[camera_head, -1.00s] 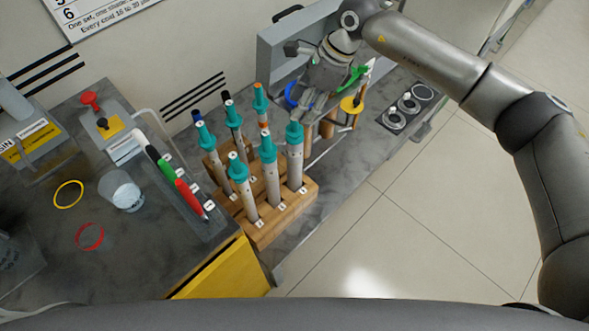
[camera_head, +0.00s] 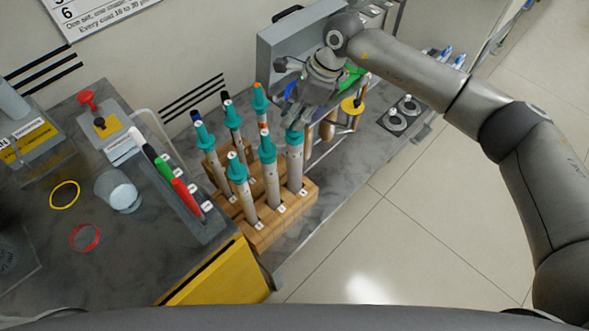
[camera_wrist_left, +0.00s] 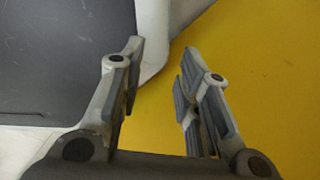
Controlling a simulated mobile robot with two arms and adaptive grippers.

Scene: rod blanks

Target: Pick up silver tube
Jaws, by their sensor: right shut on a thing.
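Several silver tubes with teal collars stand upright in a wooden block rack (camera_head: 255,236) in the head view. My right gripper (camera_head: 298,122) comes from the upper right and is shut on the top of the silver tube (camera_head: 296,168) at the rack's right end. The gripper hides that tube's top; its lower part stands in the rack. Another silver tube (camera_head: 271,182) stands just left of it, and one more silver tube (camera_head: 245,200) is further left. My left gripper (camera_wrist_left: 158,75) shows only in its wrist view, open and empty above a yellow surface.
A grey panel box (camera_head: 290,45) stands behind my right gripper. A pen tray (camera_head: 200,228) with markers, a clear cup (camera_head: 122,194), a yellow ring (camera_head: 65,194) and a red ring (camera_head: 86,237) are on the left counter. Floor is clear at right.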

